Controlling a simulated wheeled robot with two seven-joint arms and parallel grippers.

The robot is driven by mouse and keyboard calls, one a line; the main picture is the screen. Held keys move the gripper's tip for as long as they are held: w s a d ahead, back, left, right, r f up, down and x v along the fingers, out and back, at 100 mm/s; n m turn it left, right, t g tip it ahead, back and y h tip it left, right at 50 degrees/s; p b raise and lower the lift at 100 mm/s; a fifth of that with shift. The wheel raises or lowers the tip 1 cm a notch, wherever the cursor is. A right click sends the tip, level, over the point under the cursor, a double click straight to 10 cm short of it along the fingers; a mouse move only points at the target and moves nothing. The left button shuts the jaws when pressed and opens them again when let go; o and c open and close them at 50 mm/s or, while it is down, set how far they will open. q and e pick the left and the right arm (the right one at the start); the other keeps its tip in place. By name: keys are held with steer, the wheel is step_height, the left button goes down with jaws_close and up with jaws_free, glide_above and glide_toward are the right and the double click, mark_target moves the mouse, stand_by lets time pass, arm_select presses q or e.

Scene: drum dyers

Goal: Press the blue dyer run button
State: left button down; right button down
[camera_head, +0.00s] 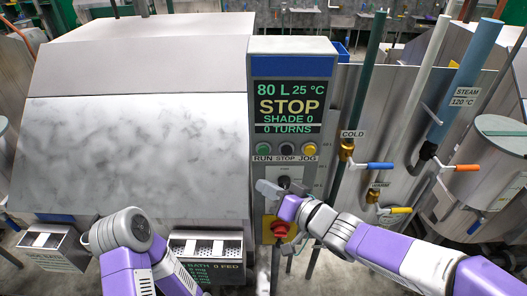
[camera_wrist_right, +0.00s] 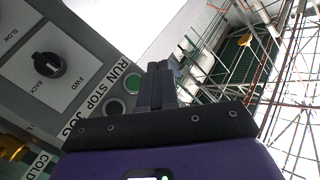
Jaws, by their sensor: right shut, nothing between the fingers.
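The control panel (camera_head: 255,120) has a blue band and a screen (camera_head: 289,105) reading 80 L, 25 °C, STOP, SHADE 0, 0 TURNS. Below the screen, the green run button (camera_head: 264,149) sits left of the dark stop button (camera_head: 286,149) and the yellow jog button (camera_head: 309,149). My right gripper (camera_head: 264,188) is shut and empty, below the button row in the head view. In the right wrist view, its fingertips (camera_wrist_right: 160,66) rise beside the green run button (camera_wrist_right: 133,84), apart in the picture; contact cannot be told. My left gripper is out of view; only its arm shows.
A selector knob (camera_head: 284,182) and red emergency stop (camera_head: 280,229) sit lower on the panel; the knob also shows in the wrist view (camera_wrist_right: 48,65). Cold pipe valve (camera_head: 380,166), warm valve (camera_head: 400,210) and steam pipe (camera_head: 470,75) stand right. The large dyer body (camera_head: 130,150) fills the left.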

mark_target(263, 150)
steer(key=w+p, duration=0.2)
steer(key=w, duration=0.6)
steer(key=shift+w, duration=0.3)
stand_by(1.7)
steer(key=shift+w+p, duration=0.45)
steer(key=shift+p, duration=0.15)
